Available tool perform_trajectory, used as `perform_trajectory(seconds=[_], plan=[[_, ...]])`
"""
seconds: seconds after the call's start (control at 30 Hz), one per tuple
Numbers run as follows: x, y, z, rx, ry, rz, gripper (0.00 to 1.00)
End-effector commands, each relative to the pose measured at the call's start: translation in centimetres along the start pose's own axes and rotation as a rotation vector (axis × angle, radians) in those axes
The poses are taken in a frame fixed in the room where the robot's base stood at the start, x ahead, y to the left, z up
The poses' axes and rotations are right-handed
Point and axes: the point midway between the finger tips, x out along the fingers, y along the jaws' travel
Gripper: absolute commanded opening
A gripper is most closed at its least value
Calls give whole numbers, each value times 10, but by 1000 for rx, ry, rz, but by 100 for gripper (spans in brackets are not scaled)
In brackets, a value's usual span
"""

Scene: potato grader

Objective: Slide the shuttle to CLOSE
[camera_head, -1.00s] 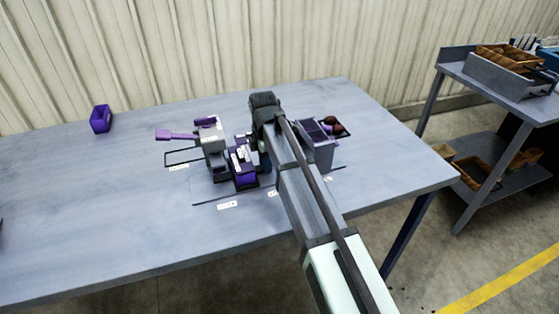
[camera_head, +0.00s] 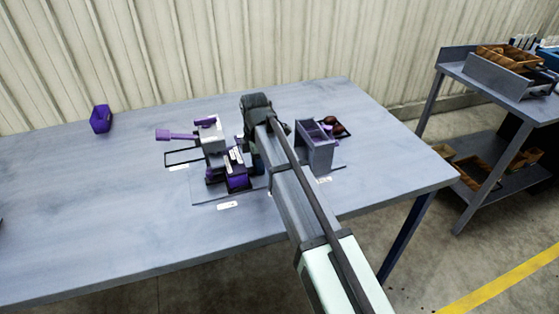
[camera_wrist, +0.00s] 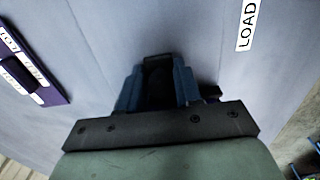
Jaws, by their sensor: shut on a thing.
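A bench device (camera_head: 208,138) with grey and purple parts stands mid-table. At its front right is a dark and purple block (camera_head: 238,182) with white labels, which looks like the shuttle. My gripper (camera_head: 257,163) points down right beside this block, and the arm hides part of the area. In the wrist view my gripper's blue fingers (camera_wrist: 158,85) are shut on a black part (camera_wrist: 158,72), apparently the shuttle's handle. A purple panel (camera_wrist: 28,70) with white labels lies to the left there. A white LOAD label (camera_wrist: 246,24) is at upper right. I cannot read a CLOSE label.
The table's left and front are clear. A shelf cart (camera_head: 500,95) stands at right.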

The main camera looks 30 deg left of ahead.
Motion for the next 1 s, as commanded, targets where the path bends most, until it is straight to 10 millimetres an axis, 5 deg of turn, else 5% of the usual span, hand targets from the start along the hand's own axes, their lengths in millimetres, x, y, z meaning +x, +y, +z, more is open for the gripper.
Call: perform_trajectory(seconds=[1.0], plan=[[0, 0, -47, -1, 0, 1, 14]])
